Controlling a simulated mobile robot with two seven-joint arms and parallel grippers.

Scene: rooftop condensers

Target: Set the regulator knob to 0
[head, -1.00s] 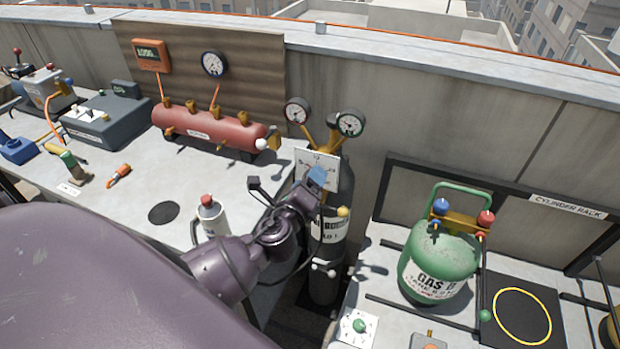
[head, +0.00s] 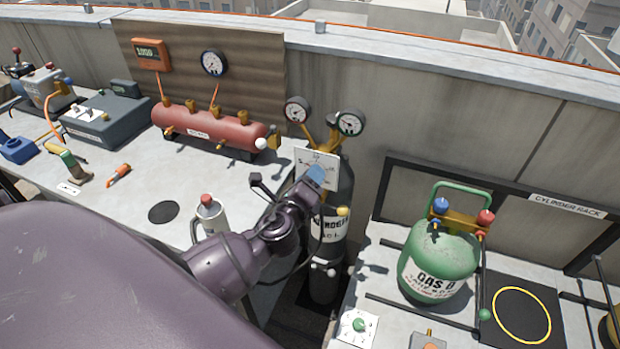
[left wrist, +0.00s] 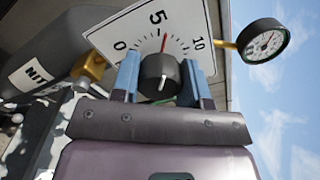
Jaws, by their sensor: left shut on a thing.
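The regulator knob (left wrist: 160,76) is black and round, with a white mark on its face. It sits in front of a white dial plate (left wrist: 150,28) marked 0, 5 and 10. A red pointer above the knob points a little to the 10 side of the 5. My left gripper (left wrist: 160,85) is shut on the knob, with one blue finger on each side. In the head view the gripper (head: 314,178) is at the dial plate (head: 318,160) on the dark nitrogen cylinder (head: 328,250) and hides the knob. My right gripper is not in view.
Two gauges (head: 297,110) (head: 350,123) stand above the dial plate. The bench at left holds a red manifold (head: 205,125) and a spray bottle (head: 209,215) close to my left arm. A green gas cylinder (head: 438,262) stands on the right. A wall runs behind.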

